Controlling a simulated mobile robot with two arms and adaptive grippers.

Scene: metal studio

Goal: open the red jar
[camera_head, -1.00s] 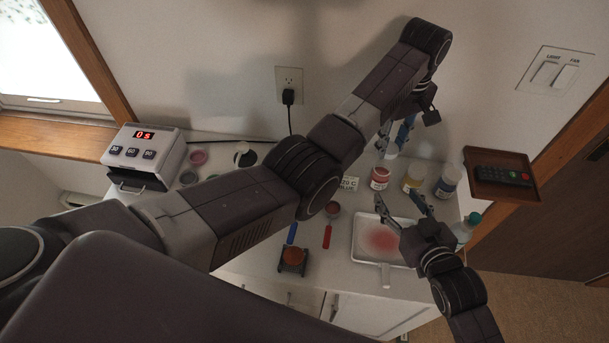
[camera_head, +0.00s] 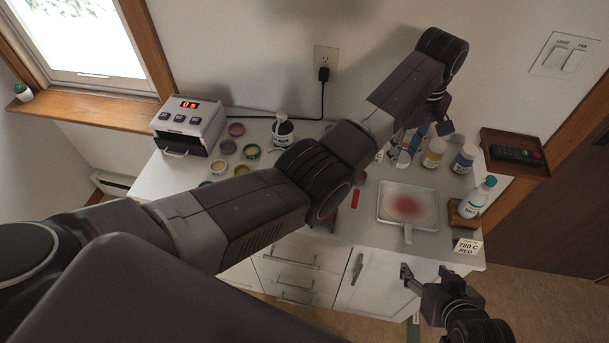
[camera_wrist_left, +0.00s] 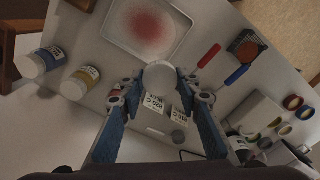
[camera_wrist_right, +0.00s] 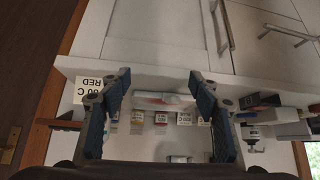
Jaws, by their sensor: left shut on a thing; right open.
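My left gripper (camera_head: 408,143) is at the back of the counter, left of the yellow-labelled jar. In the left wrist view its blue fingers are closed on a round white lid (camera_wrist_left: 160,78). A small reddish patch beside one finger may be the red jar (camera_wrist_left: 117,92). The red jar is mostly hidden by the gripper, and I cannot tell whether the lid is clear of it. My right gripper (camera_head: 424,276) is open and empty, low in front of the counter; its spread fingers (camera_wrist_right: 160,95) also show in the right wrist view.
The yellow-labelled jar (camera_head: 433,153) and blue-labelled jar (camera_head: 465,159) stand close by. A white tray with red powder (camera_head: 383,216) lies in front. A bottle (camera_head: 477,197) and a "780 C RED" card (camera_head: 467,246) are at the right edge. A small kiln (camera_head: 190,125) stands left.

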